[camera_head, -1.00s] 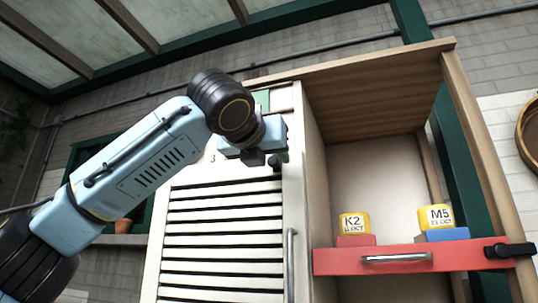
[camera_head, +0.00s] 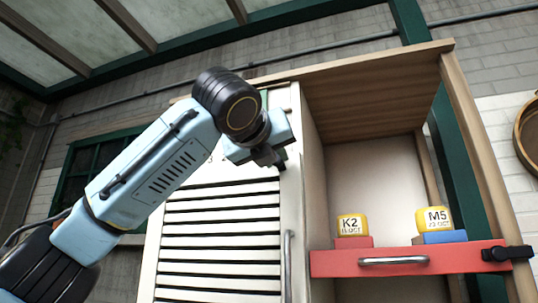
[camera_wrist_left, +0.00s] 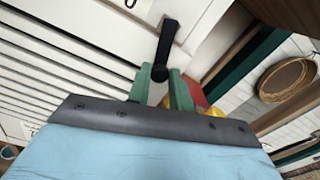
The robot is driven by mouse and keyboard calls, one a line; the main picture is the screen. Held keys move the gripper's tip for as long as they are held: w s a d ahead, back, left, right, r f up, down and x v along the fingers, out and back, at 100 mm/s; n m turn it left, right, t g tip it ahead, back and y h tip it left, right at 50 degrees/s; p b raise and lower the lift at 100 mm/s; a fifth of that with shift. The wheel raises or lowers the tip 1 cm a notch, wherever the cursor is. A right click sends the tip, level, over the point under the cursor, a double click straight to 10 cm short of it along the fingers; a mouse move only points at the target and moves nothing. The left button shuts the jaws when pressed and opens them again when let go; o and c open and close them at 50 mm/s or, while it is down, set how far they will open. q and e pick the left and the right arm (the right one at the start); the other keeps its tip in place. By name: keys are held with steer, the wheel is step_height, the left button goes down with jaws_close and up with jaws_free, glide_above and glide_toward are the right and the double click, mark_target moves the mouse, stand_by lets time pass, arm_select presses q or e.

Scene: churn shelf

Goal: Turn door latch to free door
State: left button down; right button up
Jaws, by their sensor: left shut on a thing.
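The white slatted door (camera_head: 220,240) closes the left part of the cabinet and looks shut. A black latch (camera_wrist_left: 166,45) is mounted near its upper right edge, by the frame. My left gripper (camera_wrist_left: 160,88) is at the latch, its two green fingers shut around the latch's round near end. In the head view the gripper (camera_head: 266,156) is tilted and hides most of the latch. The latch lever slants slightly in the wrist view. My right gripper is not in view.
A red bar (camera_head: 340,264) with a metal handle crosses the open compartment on the right, with a black clamp (camera_head: 507,253) at its end. Yellow blocks K2 (camera_head: 352,224) and M5 (camera_head: 433,219) sit above it. A vertical door handle (camera_head: 288,265) is below my gripper.

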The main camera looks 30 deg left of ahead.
arm_select(q)
steer(key=n, duration=0.2)
steer(key=d+r+n+p, duration=0.1)
steer(key=n, duration=0.2)
steer(key=d+n, duration=0.1)
steer(key=n, duration=0.1)
steer(key=shift+w+d+r, duration=0.2)
steer(key=shift+w+r, duration=0.1)
steer(key=shift+r, duration=0.1)
steer(key=n, duration=0.2)
steer(key=r+n, duration=0.1)
steer(key=shift+w+d+p, duration=0.1)
steer(key=shift+d+p, duration=0.2)
steer(key=shift+p, duration=0.1)
steer(key=shift+d+r+n+p, duration=0.1)
steer(key=shift+r+n, duration=0.2)
steer(key=shift+n, duration=0.5)
steer(key=shift+a+r+n+p, duration=0.1)
steer(key=shift+r+n, duration=0.15)
steer(key=shift+n, duration=0.55)
steer(key=shift+d+r+n+p, duration=0.1)
steer(key=shift+r+n, duration=0.2)
steer(key=shift+n, duration=0.5)
steer(key=c, duration=1.3)
jaws_free()
steer(key=b+v, duration=0.4)
steer(key=v, duration=0.9)
steer(key=shift+s+d, duration=0.1)
steer(key=shift+s, duration=0.1)
